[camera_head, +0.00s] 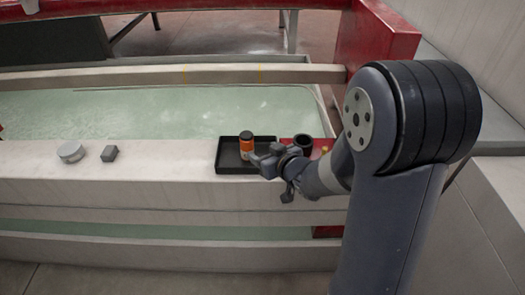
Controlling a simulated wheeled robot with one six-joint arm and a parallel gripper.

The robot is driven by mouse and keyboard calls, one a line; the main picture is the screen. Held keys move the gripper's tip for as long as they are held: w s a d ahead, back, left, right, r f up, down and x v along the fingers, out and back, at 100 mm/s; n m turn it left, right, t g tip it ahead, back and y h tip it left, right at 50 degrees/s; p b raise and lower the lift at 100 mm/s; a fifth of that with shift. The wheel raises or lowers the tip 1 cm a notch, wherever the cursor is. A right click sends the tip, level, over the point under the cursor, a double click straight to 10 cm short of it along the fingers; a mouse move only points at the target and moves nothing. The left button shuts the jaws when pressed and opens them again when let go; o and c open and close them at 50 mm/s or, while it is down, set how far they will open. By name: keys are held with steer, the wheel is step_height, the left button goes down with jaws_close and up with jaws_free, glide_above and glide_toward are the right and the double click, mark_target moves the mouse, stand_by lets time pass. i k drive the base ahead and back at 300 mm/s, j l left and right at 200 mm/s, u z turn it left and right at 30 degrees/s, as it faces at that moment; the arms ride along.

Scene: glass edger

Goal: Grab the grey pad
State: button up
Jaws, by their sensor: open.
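The grey pad (109,153) is a small dark grey block. It lies on the pale ledge, left of the middle of the head view, and nothing covers it. My gripper (271,168) is over the ledge at the front right of the black tray, well to the right of the pad. It is open, and I see nothing held in it. My arm comes in from the right.
A round light grey disc (71,152) lies just left of the pad. The black tray (222,158) bears an orange bottle (246,146) with a dark cap. A dark cup (303,143) stands right of it. The ledge between pad and tray is clear.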

mark_target(109, 155)
steer(key=u, duration=1.5)
